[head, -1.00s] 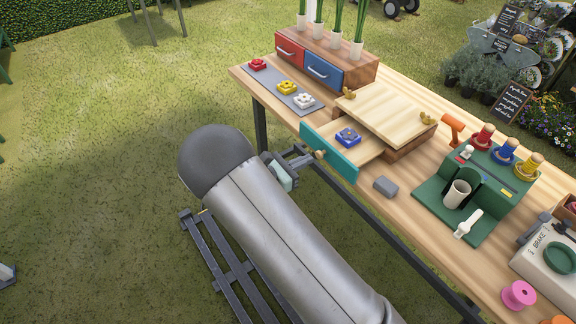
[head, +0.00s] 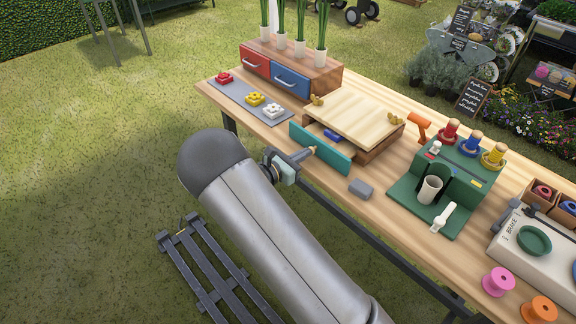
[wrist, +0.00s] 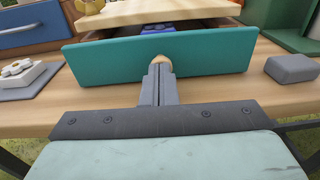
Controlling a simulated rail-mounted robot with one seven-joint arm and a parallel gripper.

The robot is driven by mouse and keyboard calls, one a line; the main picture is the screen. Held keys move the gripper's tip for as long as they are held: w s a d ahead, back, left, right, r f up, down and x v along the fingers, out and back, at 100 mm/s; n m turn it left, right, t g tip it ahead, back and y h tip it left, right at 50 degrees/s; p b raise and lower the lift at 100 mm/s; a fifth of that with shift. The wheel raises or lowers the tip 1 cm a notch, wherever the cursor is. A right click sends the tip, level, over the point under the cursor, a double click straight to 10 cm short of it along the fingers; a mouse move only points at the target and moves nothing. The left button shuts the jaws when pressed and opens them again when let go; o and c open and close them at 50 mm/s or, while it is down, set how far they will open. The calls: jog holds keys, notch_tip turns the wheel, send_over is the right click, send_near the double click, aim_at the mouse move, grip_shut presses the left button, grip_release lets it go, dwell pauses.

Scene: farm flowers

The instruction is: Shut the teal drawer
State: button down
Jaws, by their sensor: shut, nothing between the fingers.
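The teal drawer (head: 320,148) sits partly out of its wooden box (head: 352,118), with a narrow gap between its front and the box. A blue block (head: 332,135) lies inside it, mostly hidden by the drawer front. In the wrist view the teal front (wrist: 215,55) faces me, with a round wooden knob (wrist: 163,66) at its middle. My gripper (wrist: 160,72) is shut and empty, its fingertips at the knob and seeming to touch it. In the head view my gripper (head: 308,152) is at the drawer's front.
A grey block (head: 361,188) lies on the table right of the drawer. A grey mat (head: 240,97) with red, yellow and white flower pieces lies left. A box with red and blue drawers (head: 290,79) stands behind it. A green stand (head: 452,180) is at right.

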jog(key=shift+x, duration=0.85)
